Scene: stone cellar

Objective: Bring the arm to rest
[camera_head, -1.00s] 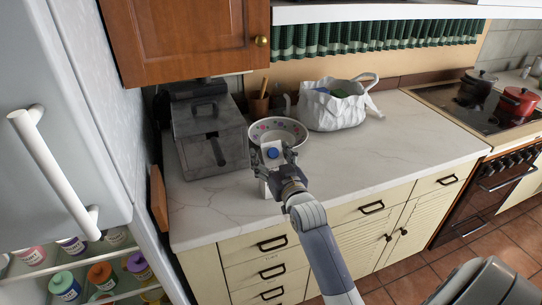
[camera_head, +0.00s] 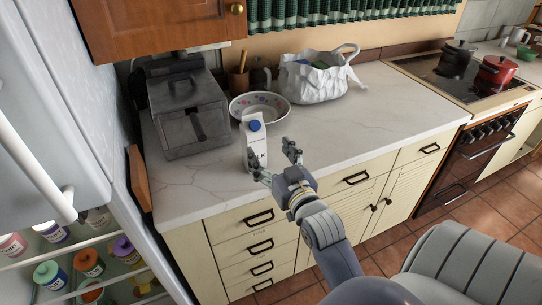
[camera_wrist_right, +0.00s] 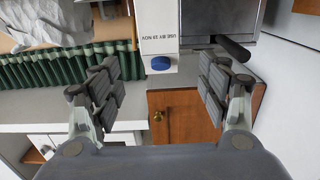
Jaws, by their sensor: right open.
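A white milk carton (camera_head: 255,146) with a blue cap stands upright on the pale marble counter (camera_head: 350,131), near its front edge. My right gripper (camera_head: 274,161) is open and empty, just in front of the carton on the near side, clear of it. In the right wrist view the carton (camera_wrist_right: 159,33) appears upside down beyond the gap between the spread fingers (camera_wrist_right: 158,78). My right arm comes in from the bottom of the head view. My left gripper is not in view.
Behind the carton are a flowered bowl (camera_head: 260,98), a grey metal box (camera_head: 187,122) and a white bag (camera_head: 312,82). A hob with a red pot (camera_head: 497,71) is at right. The fridge (camera_head: 45,110) at left stands close to the counter. Drawers line the counter front.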

